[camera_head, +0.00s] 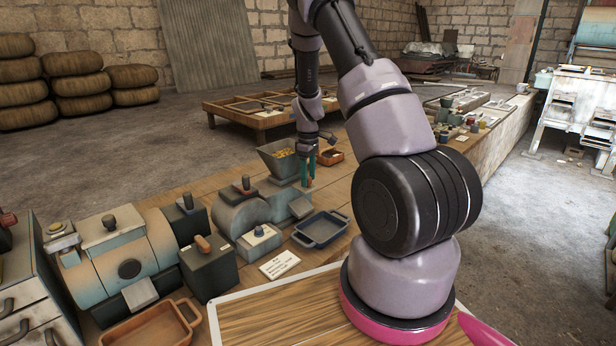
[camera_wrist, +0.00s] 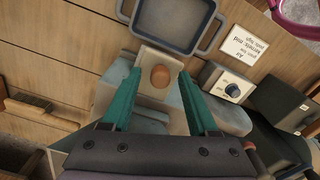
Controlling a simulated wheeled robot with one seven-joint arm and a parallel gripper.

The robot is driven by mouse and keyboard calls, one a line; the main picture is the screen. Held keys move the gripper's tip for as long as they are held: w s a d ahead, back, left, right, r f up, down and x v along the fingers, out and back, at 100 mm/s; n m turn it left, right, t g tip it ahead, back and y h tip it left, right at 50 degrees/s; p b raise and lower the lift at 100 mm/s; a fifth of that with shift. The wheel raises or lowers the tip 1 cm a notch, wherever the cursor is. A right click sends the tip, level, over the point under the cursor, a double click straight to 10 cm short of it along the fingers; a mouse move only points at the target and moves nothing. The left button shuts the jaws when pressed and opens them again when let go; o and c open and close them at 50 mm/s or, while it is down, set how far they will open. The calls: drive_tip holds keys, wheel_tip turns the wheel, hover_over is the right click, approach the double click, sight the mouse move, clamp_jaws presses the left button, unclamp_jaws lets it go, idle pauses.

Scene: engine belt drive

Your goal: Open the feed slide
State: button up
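In the wrist view my gripper (camera_wrist: 158,76) is open. A round orange-brown knob (camera_wrist: 160,77) on a pale plate (camera_wrist: 150,58) shows between the fingertips, with gaps on both sides. This looks like the feed slide's knob and plate. I cannot tell how far the fingertips are above it. In the head view the knob is not clearly seen. The small grey-blue mill (camera_head: 244,213) stands below and left of my gripper.
A blue tray (camera_head: 320,243) lies in front of the mill, also at the top of the wrist view (camera_wrist: 212,40). A dial box (camera_head: 259,241) and label card (camera_head: 279,265) stand nearby. A larger mill (camera_head: 108,262), a dark lever box (camera_head: 208,268) and an orange tray (camera_head: 152,326) are at left.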

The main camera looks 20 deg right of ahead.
wheel_tip(320, 180, up, 11)
idle(0.5)
idle(0.3)
drive_tip(key=s+a+r+m+t+y, duration=0.1)
drive_tip(key=s+a+r+m+t, duration=0.15)
drive_tip(key=s+r, duration=0.5)
drive_tip(key=s+a+r+m+t, duration=0.1)
drive_tip(key=s+a+r+m, duration=0.25)
drive_tip(key=r, duration=0.75)
drive_tip(key=s+a+r+m+t, duration=0.2)
drive_tip(key=s+r+m, duration=0.1)
drive_tip(key=s, duration=0.6)
drive_tip(key=s+a+r+m+t+y, duration=0.1)
drive_tip(key=s+a+r+m, duration=0.2)
drive_tip(key=s, duration=0.6)
drive_tip(key=shift+a+r+t, duration=0.2)
drive_tip(key=shift+r+t, duration=0.15)
drive_tip(key=shift+r, duration=0.4)
